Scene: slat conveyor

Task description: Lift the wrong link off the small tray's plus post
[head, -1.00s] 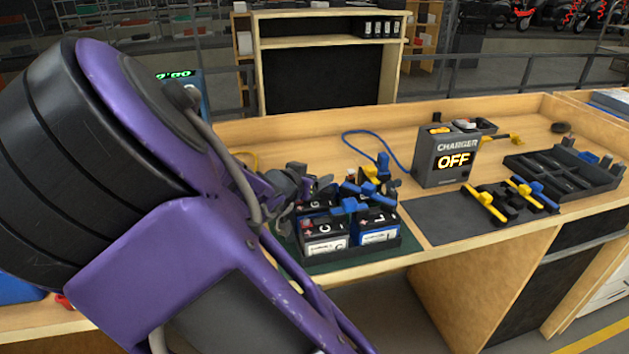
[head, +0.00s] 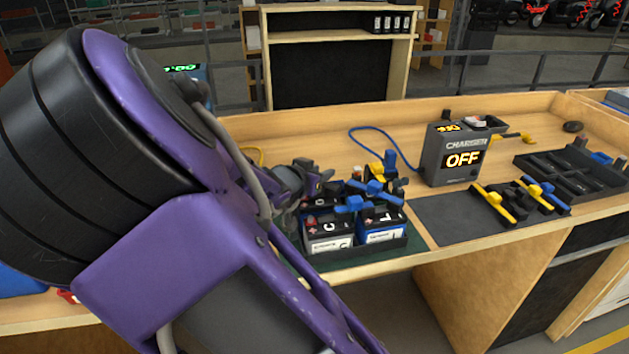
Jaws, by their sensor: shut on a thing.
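The small dark tray (head: 372,249) holds black-and-grey and blue batteries near the bench's front edge. Blue links lie over the battery tops, a front one (head: 355,204) and one behind it (head: 376,190). A yellow-and-black piece (head: 375,170) shows behind them. My gripper (head: 318,182) is over the tray's left side, beside the blue links. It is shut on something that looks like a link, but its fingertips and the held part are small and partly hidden. The plus post under it cannot be made out.
A grey charger (head: 455,152) reading OFF stands right of the tray. A dark mat (head: 440,222) has bare room at its left; yellow (head: 493,204) and blue-yellow (head: 540,194) links lie at its right. A dark slotted tray (head: 570,170) is farther right. A blue cable (head: 365,130) curves behind.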

